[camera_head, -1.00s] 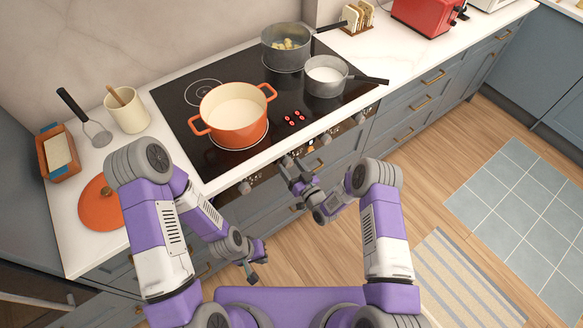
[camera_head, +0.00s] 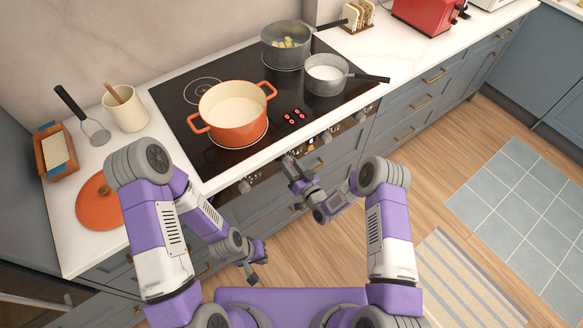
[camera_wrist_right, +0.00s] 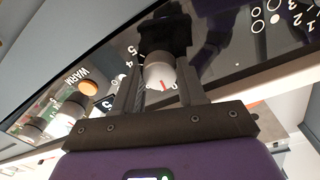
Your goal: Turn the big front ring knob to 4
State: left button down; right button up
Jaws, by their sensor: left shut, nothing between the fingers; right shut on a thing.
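The front ring knob (camera_wrist_right: 160,72), pale and round with a red mark on its face, sits on the black control panel in the right wrist view. The fingers of my right gripper (camera_wrist_right: 160,88) are on both sides of it, shut on it. White numbers are printed around the knob, with a 4 and a 5 to its left; the exact setting is hard to read. In the head view my right gripper (camera_head: 289,163) is at the cooker's front edge and covers the knob. My left gripper (camera_head: 256,270) is shut and empty, low in front of the drawers.
An orange pot (camera_head: 233,112) stands on the black hob (camera_head: 180,105), with two grey pans (camera_head: 287,45) behind it to the right. Red digits (camera_head: 294,116) glow on the hob. Other knobs (camera_wrist_right: 58,122) line the panel.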

jog(key=m+b, duration=0.4)
jog(key=m, duration=0.1)
jog(key=shift+f+b, duration=0.1)
jog(key=shift+b, duration=0.2)
jog(key=m+b, duration=0.5)
jog(key=m, duration=0.1)
jog(key=shift+g, duration=0.4)
jog(key=m+b, duration=0.3)
jog(key=m, duration=0.2)
jog(key=shift+d, duration=0.1)
jog(key=m+b, duration=0.2)
jog(key=m, duration=0.1)
jog(key=m+y+b, duration=0.1)
jog(key=m, duration=0.1)
jog(key=shift+w+r, duration=0.1)
jog(key=shift+r, duration=0.15)
jog(key=shift+m, duration=0.3)
jog(key=o, duration=1.1)
jog(key=shift+c, duration=0.2)
